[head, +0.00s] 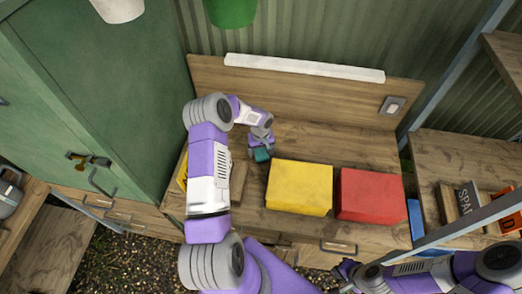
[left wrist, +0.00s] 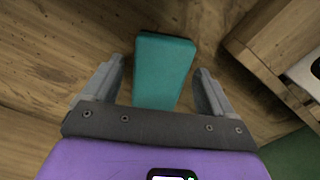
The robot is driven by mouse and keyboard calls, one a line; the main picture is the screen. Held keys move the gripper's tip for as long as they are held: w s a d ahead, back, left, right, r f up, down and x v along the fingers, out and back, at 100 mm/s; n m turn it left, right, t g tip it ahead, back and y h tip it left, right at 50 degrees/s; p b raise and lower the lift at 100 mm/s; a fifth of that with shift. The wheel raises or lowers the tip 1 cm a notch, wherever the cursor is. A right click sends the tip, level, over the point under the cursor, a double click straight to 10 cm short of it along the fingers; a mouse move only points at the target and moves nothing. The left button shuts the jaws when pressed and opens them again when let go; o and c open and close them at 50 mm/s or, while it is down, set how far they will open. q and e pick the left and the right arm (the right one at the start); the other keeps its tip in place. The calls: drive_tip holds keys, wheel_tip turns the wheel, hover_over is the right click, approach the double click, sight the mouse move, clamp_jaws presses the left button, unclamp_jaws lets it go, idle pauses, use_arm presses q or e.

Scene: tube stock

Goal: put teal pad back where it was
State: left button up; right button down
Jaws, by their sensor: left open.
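The teal pad (head: 262,155) is on the wooden workbench (head: 345,145), left of the yellow box and towards the back. In the left wrist view the teal pad (left wrist: 163,72) lies between the two fingers of my left gripper (left wrist: 160,85), with a gap on each side. The left gripper (head: 261,143) is open and just over the pad in the head view, hiding part of it. My right gripper (head: 345,272) is low at the bottom right, away from the pad; its fingers are too unclear to judge.
A yellow box (head: 299,187) and a red box (head: 370,195) stand side by side right of the pad. A wooden block-like piece (head: 238,182) is partly behind my left arm. A green cabinet (head: 110,90) stands left. Bare bench lies behind the boxes.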

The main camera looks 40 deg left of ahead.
sight(261, 151)
use_arm(q)
drive_tip(key=shift+r, duration=0.15)
wheel_tip(261, 151, up, 12)
idle(0.4)
wheel_tip(261, 151, down, 13)
drive_tip(key=shift+r, duration=2.25)
